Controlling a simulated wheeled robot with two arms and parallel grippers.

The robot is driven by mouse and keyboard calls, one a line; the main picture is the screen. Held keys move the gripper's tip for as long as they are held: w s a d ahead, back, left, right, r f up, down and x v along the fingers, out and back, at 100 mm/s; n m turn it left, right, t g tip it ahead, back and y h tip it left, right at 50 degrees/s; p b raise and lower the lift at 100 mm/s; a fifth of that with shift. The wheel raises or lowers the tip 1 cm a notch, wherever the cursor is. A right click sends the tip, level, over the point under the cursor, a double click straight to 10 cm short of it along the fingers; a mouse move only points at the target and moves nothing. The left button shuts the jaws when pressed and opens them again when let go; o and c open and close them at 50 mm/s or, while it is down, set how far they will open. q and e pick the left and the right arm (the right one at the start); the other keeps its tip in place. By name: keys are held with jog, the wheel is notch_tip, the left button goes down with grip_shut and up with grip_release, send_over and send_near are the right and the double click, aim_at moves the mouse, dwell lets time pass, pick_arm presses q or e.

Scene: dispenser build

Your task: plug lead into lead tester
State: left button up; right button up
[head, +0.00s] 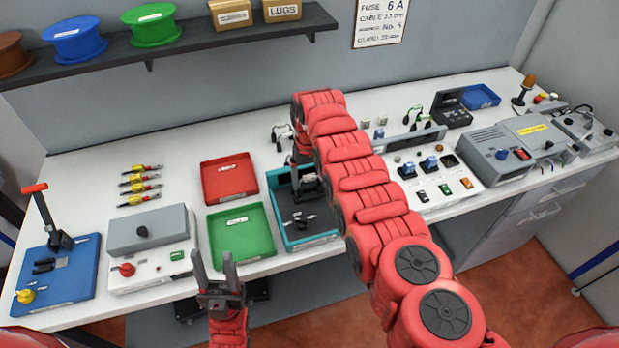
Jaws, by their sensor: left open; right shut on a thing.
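My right gripper (306,183) points down over the teal tray (277,222), with its arm crossing the middle of the bench. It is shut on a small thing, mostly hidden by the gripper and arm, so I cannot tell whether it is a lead. Small dark parts (299,221) lie in the tray. A dark and pale lead-like thing (282,133) is at the back, left of my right arm. Green and black leads (415,118) stand further right. My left gripper (217,268) is open and empty at the bench's front edge. I cannot tell which device is the lead tester.
A red tray (229,180) and green tray (240,236) lie left of the teal one. A grey box with a red knob (145,240) and a blue press base (60,278) stand left. A socket panel (430,180) and grey machine (505,150) stand right. A shelf (170,47) hangs above.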

jog(key=shift+f+b, duration=0.35)
jog(key=shift+b, duration=0.05)
dwell(0.6)
jog(key=o, duration=1.2)
jog(key=shift+c, duration=0.2)
jog(key=shift+r+p, duration=0.85)
jog(key=shift+r, duration=0.45)
jog(key=shift+r+p, duration=0.35)
jog(key=shift+r, duration=1.9)
